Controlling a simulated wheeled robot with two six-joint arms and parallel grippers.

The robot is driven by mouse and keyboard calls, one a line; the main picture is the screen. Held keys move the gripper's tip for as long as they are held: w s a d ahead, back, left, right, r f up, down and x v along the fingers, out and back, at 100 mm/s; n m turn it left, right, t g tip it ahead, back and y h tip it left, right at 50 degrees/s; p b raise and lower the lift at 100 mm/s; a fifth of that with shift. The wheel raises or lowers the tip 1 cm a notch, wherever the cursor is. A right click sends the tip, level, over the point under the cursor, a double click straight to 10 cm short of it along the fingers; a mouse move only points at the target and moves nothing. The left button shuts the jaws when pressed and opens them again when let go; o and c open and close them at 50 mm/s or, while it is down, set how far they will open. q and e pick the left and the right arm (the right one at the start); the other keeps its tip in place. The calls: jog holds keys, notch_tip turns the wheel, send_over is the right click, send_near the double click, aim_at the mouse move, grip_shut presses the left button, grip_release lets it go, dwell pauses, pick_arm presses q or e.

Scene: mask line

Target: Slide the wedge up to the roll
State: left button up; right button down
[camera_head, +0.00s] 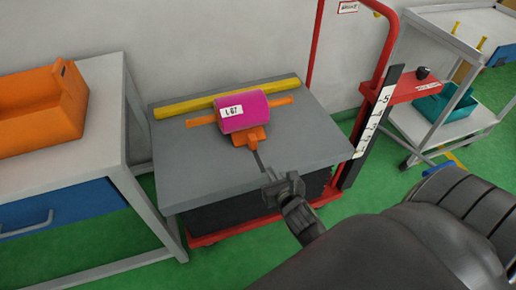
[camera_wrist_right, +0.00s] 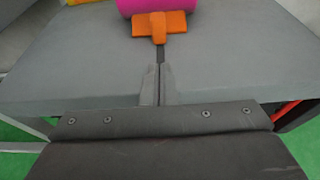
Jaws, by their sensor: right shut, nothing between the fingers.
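The magenta roll (camera_head: 243,110) lies on the grey table top, with a white label and an orange bar sticking out at both ends. The orange wedge (camera_head: 246,138) lies at the roll's near side and appears to be right against it. In the right wrist view the wedge (camera_wrist_right: 160,26) overlaps the lower edge of the roll (camera_wrist_right: 152,6). My right gripper (camera_head: 258,158) is shut and empty, its fingertips low over the table at the wedge's near end. I cannot tell whether they touch it. My left gripper is not in view.
A yellow bar (camera_head: 200,103) runs along the table's far side, behind the roll. The grey table top (camera_head: 315,140) is clear to the right. An orange bin (camera_head: 45,110) stands on a bench at left.

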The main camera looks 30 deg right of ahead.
jog(key=b, duration=0.4)
send_near(255, 144)
jog(key=x, duration=0.5)
jog(key=shift+w+a+f, duration=0.1)
jog(key=shift+f, duration=0.15)
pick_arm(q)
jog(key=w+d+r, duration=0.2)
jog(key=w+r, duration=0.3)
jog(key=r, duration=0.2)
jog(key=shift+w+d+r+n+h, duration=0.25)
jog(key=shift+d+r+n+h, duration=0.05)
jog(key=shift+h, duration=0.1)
pick_arm(e)
jog(key=shift+w, duration=0.65)
